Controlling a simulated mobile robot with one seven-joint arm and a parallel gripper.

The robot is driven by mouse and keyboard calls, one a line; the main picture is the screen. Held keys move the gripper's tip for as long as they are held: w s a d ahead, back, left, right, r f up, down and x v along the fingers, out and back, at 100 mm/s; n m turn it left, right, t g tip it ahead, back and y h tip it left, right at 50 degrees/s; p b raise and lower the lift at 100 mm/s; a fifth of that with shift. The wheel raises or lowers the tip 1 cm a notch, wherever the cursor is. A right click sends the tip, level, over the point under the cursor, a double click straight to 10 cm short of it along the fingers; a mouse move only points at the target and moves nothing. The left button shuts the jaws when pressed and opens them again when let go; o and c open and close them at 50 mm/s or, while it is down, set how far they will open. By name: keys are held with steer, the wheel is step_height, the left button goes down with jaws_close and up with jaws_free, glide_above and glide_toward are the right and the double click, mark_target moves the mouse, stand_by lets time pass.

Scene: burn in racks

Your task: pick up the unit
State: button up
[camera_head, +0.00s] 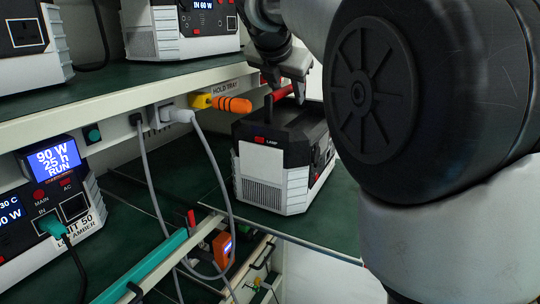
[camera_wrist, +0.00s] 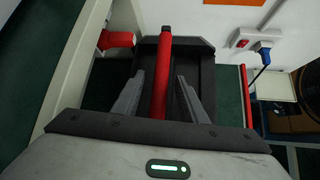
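The unit (camera_head: 272,162) is a black and white box with a red carry handle, standing on a dark green surface in the middle of the head view. Its red handle (camera_wrist: 163,62) runs lengthwise through the middle of the wrist view, over the unit's dark top. My gripper (camera_head: 283,97) is above the top of the unit in the head view. In the wrist view my gripper (camera_wrist: 161,78) is open, with one finger on each side of the handle and gaps visible on both sides. My arm hides part of the unit's surroundings at the right.
Left of the unit is a rack with a shelf edge (camera_head: 100,112), an orange-handled item (camera_head: 232,104) and a hanging grey cable (camera_head: 226,190). Other units (camera_head: 181,30) stand on the upper shelf. A running unit (camera_head: 55,195) with a lit display is below it.

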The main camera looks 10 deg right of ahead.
jaws_close()
stand_by(1.4)
